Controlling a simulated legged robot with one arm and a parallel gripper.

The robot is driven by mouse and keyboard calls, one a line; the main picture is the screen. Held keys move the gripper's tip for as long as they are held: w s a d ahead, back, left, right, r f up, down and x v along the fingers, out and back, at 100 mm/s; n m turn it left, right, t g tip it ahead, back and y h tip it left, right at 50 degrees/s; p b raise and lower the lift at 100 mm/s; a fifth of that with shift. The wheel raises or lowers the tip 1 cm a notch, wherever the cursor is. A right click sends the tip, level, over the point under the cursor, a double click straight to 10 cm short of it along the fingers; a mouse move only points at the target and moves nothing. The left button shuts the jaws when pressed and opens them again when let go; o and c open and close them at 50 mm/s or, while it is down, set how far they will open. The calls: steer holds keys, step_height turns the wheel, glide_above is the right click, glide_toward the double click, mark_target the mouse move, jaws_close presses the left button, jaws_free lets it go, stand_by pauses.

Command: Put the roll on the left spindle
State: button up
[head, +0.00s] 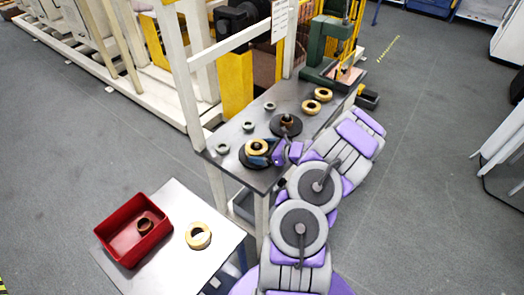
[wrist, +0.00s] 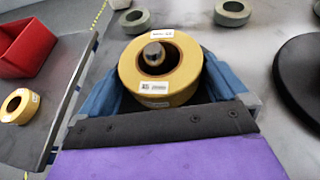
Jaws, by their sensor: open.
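The roll (head: 257,146), a yellow ring with white labels, sits around the left spindle at the near left of the dark-topped table. In the wrist view the roll (wrist: 146,86) has the metal tip of the left spindle (wrist: 154,50) standing up through its hole. My gripper (head: 262,151) is at the roll. In the wrist view its blue fingers are open, one on each side of the roll; I cannot tell whether they touch it. The spindle's base is mostly hidden.
Small grey rings (head: 248,127) lie along the table's left side. Two yellow rolls (head: 318,99) lie at its far end, near a green press (head: 325,50). A lower table holds a red bin (head: 115,237) with a brown roll and another yellow roll (head: 198,236).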

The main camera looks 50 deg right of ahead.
steer(key=shift+s+d+r, duration=0.15)
steer(key=shift+s+r, duration=0.15)
steer(key=shift+r, duration=0.1)
steer(key=p+v, duration=0.3)
steer(key=v, duration=0.8)
steer(key=w+a+r+n+g+y, duration=0.25)
steer(key=w+a+r+n, duration=0.2)
steer(key=a, duration=0.35)
steer(key=w+a+r+n+g+y, duration=0.1)
steer(key=w+a+r+n+y, duration=0.25)
steer(key=a+r, duration=0.35)
steer(key=s+a+r+n+g, duration=0.1)
steer(key=a+r+n+g, duration=0.3)
steer(key=a, duration=0.5)
steer(key=s+a+r+n+g, duration=0.1)
steer(key=a+r+n+g, duration=0.1)
steer(key=a+n, duration=0.6)
steer(key=s+a+r+n+g+h, duration=0.3)
steer(key=s+a+n+g, duration=0.3)
steer(key=s+a, duration=0.55)
steer(key=s+r+n+h, duration=0.1)
steer(key=s+n+h, duration=0.5)
steer(key=s, duration=0.5)
steer(key=shift+s+d+r+n, duration=0.2)
steer(key=shift+s+d+n, duration=0.2)
steer(key=shift+d+n, duration=0.15)
